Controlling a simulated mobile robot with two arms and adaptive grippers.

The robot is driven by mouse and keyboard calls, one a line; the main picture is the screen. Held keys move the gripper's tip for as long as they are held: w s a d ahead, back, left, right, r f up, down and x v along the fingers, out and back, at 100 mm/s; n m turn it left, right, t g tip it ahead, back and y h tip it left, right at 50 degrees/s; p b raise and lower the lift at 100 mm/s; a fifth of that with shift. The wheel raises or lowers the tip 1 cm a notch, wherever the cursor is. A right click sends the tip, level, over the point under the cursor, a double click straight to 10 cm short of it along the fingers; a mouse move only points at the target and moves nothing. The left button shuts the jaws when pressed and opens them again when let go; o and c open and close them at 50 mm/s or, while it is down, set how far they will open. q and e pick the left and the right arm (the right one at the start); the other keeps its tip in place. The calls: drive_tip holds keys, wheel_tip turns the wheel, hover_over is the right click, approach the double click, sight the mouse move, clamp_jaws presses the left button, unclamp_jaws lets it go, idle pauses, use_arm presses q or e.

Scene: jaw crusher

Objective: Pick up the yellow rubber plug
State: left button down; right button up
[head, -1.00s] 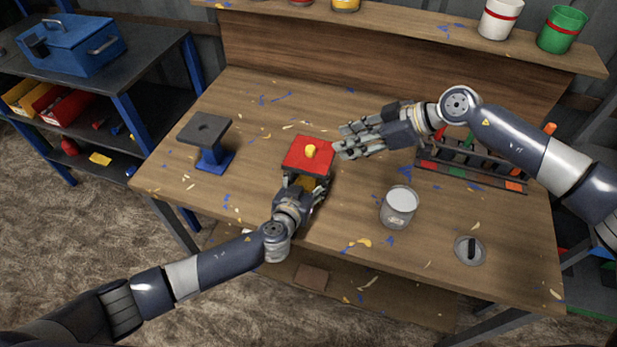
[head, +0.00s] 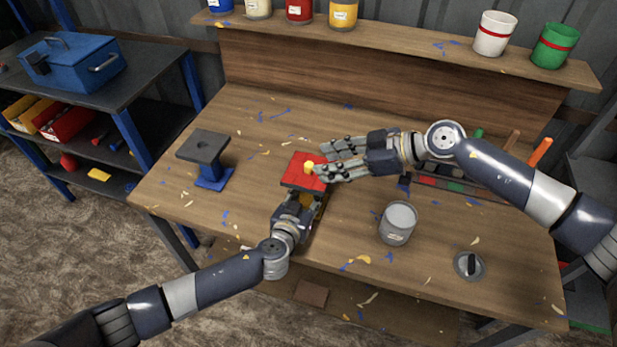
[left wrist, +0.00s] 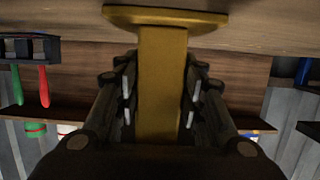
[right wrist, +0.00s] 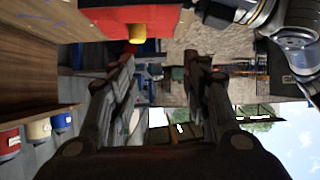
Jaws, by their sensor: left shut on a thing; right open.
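The yellow plug (head: 309,167) sits on the red top (head: 296,181) of a stand near the table's front edge. My left gripper (head: 303,201) is shut on the stand's yellow post (left wrist: 160,85), below the red top. My right gripper (head: 324,161) is open and empty, its fingers pointing left beside the plug in the head view. In the right wrist view the plug (right wrist: 137,34) shows at the edge of the red top (right wrist: 115,20), above and left of the open fingers rather than between them.
A blue stand with a dark top (head: 203,145) is on the left of the table. A grey can (head: 397,224) and a round lid (head: 469,265) are at the right. A tool rack (head: 450,175) lies behind my right arm. Paint pots line the back shelf.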

drive_tip(key=s+a+r+m+t+y, duration=0.3)
drive_tip(key=s+a+t+y, duration=0.1)
drive_tip(key=a+t, duration=0.25)
drive_tip(key=m+t+h, duration=0.5)
drive_tip(key=m+h, duration=0.2)
drive_tip(key=h, duration=0.1)
approach(313, 175)
drive_tip(key=w, duration=0.1)
drive_tip(key=w+a+r, duration=0.1)
drive_tip(key=w, duration=0.1)
drive_tip(key=w+a+r, duration=0.1)
drive_tip(key=shift+w+a+r, duration=0.15)
drive_tip(key=shift+w+a, duration=0.1)
drive_tip(key=shift+w, duration=0.1)
drive_tip(key=shift+g, duration=0.25)
drive_tip(key=x, duration=0.4)
drive_tip(key=shift+w+a+f, duration=0.1)
drive_tip(key=shift+w+f, duration=0.2)
drive_tip(key=shift+f, duration=0.1)
